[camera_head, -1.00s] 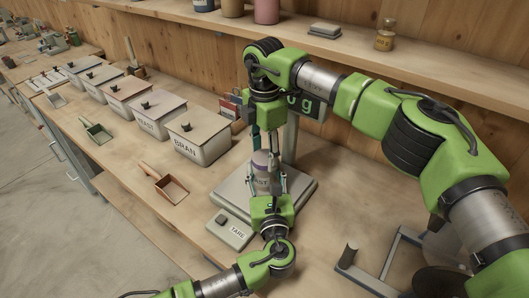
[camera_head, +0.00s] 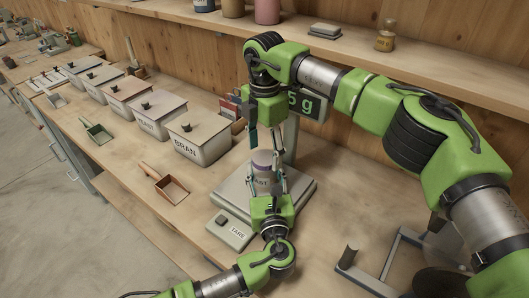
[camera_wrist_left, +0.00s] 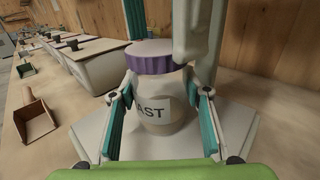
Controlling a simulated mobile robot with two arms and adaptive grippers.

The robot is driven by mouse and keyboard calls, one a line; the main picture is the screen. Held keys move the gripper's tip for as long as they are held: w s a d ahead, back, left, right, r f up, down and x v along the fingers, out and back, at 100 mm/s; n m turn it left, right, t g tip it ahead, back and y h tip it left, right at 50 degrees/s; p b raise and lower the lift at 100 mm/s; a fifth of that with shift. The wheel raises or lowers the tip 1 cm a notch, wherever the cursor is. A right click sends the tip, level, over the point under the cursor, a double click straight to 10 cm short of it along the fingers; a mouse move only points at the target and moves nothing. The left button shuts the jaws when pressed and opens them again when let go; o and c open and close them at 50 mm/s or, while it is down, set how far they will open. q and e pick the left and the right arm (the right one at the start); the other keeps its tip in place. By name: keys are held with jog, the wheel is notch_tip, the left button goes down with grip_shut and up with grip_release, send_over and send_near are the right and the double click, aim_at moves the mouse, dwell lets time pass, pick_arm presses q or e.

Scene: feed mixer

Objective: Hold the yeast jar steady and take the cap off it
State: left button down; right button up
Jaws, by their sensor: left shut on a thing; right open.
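The yeast jar (camera_head: 262,183), pale with a label, stands upright on the scale plate; in the left wrist view the jar (camera_wrist_left: 160,108) shows the letters "AST". Its purple cap (camera_wrist_left: 148,56) sits on the jar's top and also shows in the head view (camera_head: 263,158). My left gripper (camera_head: 268,186) is shut on the jar's body, one finger on each side; its fingers also show in the left wrist view (camera_wrist_left: 160,104). My right gripper (camera_head: 265,139) is open above the cap, fingers pointing down. Whether a fingertip touches the cap is unclear.
The scale (camera_head: 306,187) has a display (camera_head: 304,104) behind the jar and a tare button box (camera_head: 230,229) in front. Lidded bins, including bran (camera_head: 203,143), and a brown scoop (camera_head: 168,188) lie to the left. A metal frame (camera_head: 385,262) stands at the right front.

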notch_tip(320, 180, up, 4)
jog(key=shift+f, duration=0.2)
jog(key=shift+c, duration=0.4)
notch_tip(320, 180, up, 3)
jog(key=m, duration=0.5)
jog(key=shift+f+m, duration=0.3)
jog(key=shift+f, duration=0.15)
notch_tip(320, 180, down, 7)
jog(key=shift+r, duration=0.1)
jog(key=c, duration=1.2)
jog(key=shift+o, duration=0.2)
jog(key=shift+n, duration=1.7)
